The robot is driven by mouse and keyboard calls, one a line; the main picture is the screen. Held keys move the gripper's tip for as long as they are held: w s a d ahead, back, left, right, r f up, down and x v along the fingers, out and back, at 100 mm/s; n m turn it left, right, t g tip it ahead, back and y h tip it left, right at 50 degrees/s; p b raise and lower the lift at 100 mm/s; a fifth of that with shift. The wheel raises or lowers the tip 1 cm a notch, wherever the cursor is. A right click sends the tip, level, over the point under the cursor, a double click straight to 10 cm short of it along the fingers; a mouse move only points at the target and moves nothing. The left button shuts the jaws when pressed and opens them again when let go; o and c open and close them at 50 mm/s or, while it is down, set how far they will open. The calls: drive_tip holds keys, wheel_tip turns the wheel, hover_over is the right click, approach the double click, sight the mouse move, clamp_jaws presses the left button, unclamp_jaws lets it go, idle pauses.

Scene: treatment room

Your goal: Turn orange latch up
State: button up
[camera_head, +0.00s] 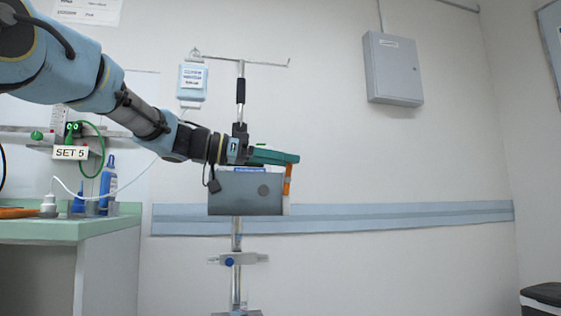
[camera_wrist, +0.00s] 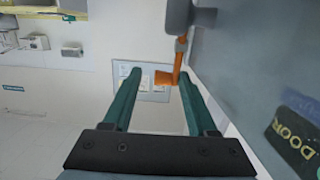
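The orange latch (camera_head: 287,180) hangs at the right end of a grey box (camera_head: 232,202) mounted on a pole. In the wrist view the latch (camera_wrist: 165,77) has a stem running from a grey mount and a flat orange end. My gripper (camera_head: 296,158) is just above the box, with its green fingers pointing right, over the top of the latch. In the wrist view my gripper (camera_wrist: 157,74) is open, its two fingers apart. The latch's end shows between the fingertips. I cannot tell whether a finger touches it.
The box's grey face (camera_wrist: 262,60), with a DOOR label (camera_wrist: 292,142), lies close along the right of the wrist view. A green-topped counter (camera_head: 60,229) with bottles stands at left. A grey wall cabinet (camera_head: 392,69) hangs at upper right. Space right of the box is clear.

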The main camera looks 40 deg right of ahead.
drive_tip(key=shift+o, duration=0.3)
drive_tip(key=shift+w+r, duration=0.1)
drive_tip(key=shift+w, duration=0.05)
drive_tip(key=v, duration=1.1)
drive_tip(key=shift+p, duration=0.45)
drive_tip(key=shift+c, duration=0.4)
